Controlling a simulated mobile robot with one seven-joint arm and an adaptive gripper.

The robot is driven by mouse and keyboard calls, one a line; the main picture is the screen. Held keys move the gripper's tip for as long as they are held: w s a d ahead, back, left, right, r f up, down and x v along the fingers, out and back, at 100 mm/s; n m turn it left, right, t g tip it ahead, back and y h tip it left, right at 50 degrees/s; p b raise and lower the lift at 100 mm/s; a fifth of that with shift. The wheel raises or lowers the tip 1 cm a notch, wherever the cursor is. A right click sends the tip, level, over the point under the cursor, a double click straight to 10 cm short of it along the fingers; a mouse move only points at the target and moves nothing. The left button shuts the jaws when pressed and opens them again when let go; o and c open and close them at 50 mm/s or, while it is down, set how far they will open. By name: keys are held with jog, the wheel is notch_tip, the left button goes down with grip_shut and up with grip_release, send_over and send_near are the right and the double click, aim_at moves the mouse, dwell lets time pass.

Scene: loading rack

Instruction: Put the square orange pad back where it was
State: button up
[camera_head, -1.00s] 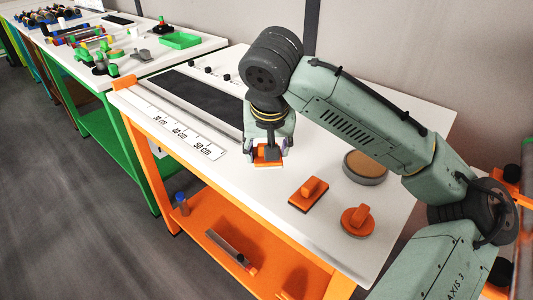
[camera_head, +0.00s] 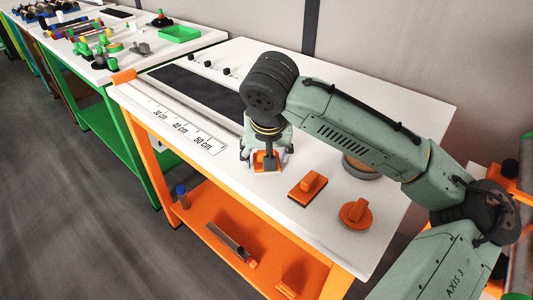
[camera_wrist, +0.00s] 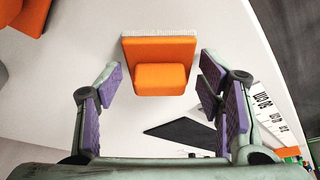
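The square orange pad (camera_wrist: 159,58) has an orange block handle and a whitish lower edge. In the wrist view it lies on the white tabletop between the spread fingers of my gripper (camera_wrist: 161,72), with a clear gap on both sides. In the head view my gripper (camera_head: 265,157) is low over the table around this orange pad (camera_head: 265,161), partly hiding it. My gripper is open and holds nothing. A dark pointed shape (camera_wrist: 188,132) shows on the white surface below the pad in the wrist view; I cannot tell what it is.
A rectangular orange pad (camera_head: 307,187) and a round orange one (camera_head: 355,214) lie to the right. A round brown-topped disc (camera_head: 362,168) sits partly behind my arm. A ruler (camera_head: 185,129) and dark panel (camera_head: 197,91) lie left. The front table edge is close.

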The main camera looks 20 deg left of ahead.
jog(key=shift+o, duration=0.6)
jog(key=shift+r, duration=0.4)
jog(key=b+v, duration=0.1)
jog(key=v, duration=1)
jog(key=shift+s+r+b, duration=0.2)
jog(key=shift+r+b, duration=0.05)
jog(key=shift+b, duration=0.05)
jog(key=shift+d, duration=0.1)
